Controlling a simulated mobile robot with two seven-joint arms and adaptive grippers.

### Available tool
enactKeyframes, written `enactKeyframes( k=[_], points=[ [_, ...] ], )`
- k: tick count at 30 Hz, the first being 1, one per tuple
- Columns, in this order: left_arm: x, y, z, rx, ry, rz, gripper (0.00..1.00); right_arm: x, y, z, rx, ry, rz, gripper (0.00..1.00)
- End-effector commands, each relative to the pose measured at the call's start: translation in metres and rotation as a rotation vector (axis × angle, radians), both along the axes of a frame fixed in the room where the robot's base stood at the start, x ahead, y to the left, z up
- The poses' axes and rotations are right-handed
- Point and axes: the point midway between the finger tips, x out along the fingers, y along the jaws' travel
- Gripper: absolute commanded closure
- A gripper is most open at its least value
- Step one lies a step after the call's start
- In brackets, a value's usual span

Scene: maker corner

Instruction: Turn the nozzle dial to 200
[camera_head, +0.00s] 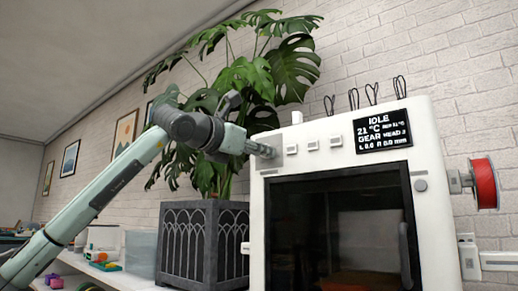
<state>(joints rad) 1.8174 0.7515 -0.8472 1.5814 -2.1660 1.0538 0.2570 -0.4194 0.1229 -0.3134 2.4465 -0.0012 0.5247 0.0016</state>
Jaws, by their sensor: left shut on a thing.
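A white printer (439,205) with a dark glass door stands at the right. Its black display (383,130) reads IDLE and 21 °C, with smaller lines below. My left gripper (262,149) reaches in from the left to the upper left corner of the printer's front. It is shut on the small grey dial (274,143) there, and its fingers hide much of it. I cannot read any marks on the dial. My right gripper is not in view.
Small square buttons (312,143) sit on the front right of the dial. A large leafy plant (290,68) in a dark patterned planter (188,243) stands behind and below my left arm. A red spool (484,184) hangs on the printer's right side.

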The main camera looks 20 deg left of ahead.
Motion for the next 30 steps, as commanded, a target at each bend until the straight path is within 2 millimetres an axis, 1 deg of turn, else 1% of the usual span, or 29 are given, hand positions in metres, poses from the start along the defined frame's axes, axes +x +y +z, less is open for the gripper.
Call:
enactKeyframes(
  k=[9,18,24,30],
  points=[
    [0.001,0.001,0.001,0.282,-0.101,-0.001,1.0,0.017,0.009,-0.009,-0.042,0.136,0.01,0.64],
    [0.001,0.002,0.001,0.516,-0.186,-0.001,1.0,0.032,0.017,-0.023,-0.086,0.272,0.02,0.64],
    [0.001,0.002,0.001,0.624,-0.226,-0.001,1.0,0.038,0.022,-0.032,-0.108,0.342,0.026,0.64],
    [0.001,0.002,0.0,0.688,-0.249,-0.002,1.0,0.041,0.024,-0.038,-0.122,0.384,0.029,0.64]
  ],
)
